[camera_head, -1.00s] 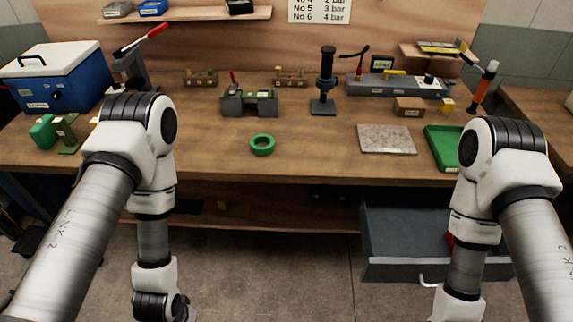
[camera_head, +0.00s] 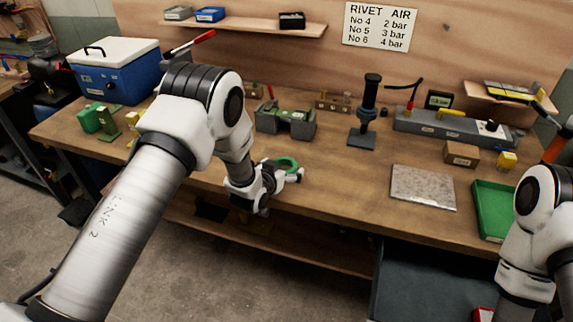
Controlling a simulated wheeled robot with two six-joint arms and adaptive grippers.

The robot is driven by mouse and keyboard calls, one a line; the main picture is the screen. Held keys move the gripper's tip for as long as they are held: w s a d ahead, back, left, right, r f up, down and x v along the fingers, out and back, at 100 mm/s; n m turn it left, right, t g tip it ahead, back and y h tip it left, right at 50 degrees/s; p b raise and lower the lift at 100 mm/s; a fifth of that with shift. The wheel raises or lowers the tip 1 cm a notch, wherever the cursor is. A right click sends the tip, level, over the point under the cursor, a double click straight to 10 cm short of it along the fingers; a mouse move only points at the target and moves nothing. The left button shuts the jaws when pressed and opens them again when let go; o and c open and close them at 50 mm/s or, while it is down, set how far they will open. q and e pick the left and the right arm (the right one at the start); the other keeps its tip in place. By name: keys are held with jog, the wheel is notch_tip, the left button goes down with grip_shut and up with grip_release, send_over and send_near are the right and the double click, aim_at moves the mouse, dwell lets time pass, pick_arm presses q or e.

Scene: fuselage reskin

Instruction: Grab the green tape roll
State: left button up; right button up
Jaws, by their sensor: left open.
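The green tape roll (camera_head: 287,162) lies flat on the wooden workbench (camera_head: 340,185), near its front edge. My left gripper (camera_head: 296,174) is low over the bench at the near side of the roll, with its fingers open. Its fingers and wrist hide the near part of the roll. I cannot tell whether a finger touches it. My right arm shows at the right edge, and its gripper is out of view.
Behind the roll stand a grey-green fixture (camera_head: 287,121) and a black press (camera_head: 366,112). To the right lie a stone plate (camera_head: 423,187) and a green tray (camera_head: 492,211). A blue cooler box (camera_head: 115,72) stands at the left. An open drawer (camera_head: 425,285) juts out below the bench.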

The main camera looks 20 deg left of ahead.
aim_at(284, 161)
pick_arm(q)
jog(key=shift+w+a+f, duration=0.1)
jog(key=shift+w+f, duration=0.15)
jog(key=shift+w, duration=0.4)
jog(key=shift+w+a+f, duration=0.25)
jog(key=shift+w+f, duration=0.05)
jog(key=shift+w, duration=0.05)
jog(key=shift+d, duration=0.3)
jog(key=c, duration=0.5)
jog(key=shift+d, duration=0.1)
jog(key=c, duration=0.6)
jog(key=shift+a, duration=0.2)
jog(key=shift+r, duration=0.15)
